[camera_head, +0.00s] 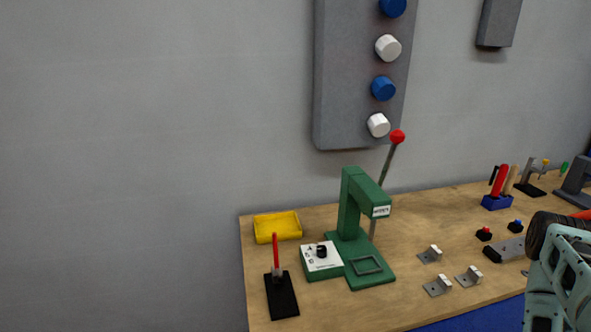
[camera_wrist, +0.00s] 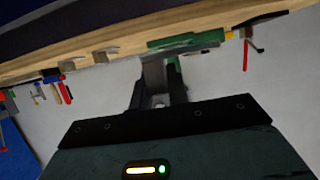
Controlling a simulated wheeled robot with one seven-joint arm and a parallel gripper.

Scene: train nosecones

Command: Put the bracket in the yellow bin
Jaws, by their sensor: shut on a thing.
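My gripper (camera_wrist: 158,94) shows in the wrist view, shut on a grey bracket (camera_wrist: 153,70) held between its dark fingers; the fingers hide part of it. The bench edge and a green press lie beyond it in that view. The yellow bin (camera_head: 277,226) is a shallow tray at the bench's back left corner in the head view, and its visible inside looks empty. In the head view my arm shows at the right edge, and the fingers are out of frame. Three more grey brackets (camera_head: 430,254) lie on the bench right of the press.
The green press (camera_head: 362,226) with a red-knobbed lever stands right of the bin. A black base with a red handle (camera_head: 280,292) stands in front of the bin. The wooden bench (camera_head: 430,213) is bare behind the brackets. A grey panel (camera_head: 350,75) hangs above.

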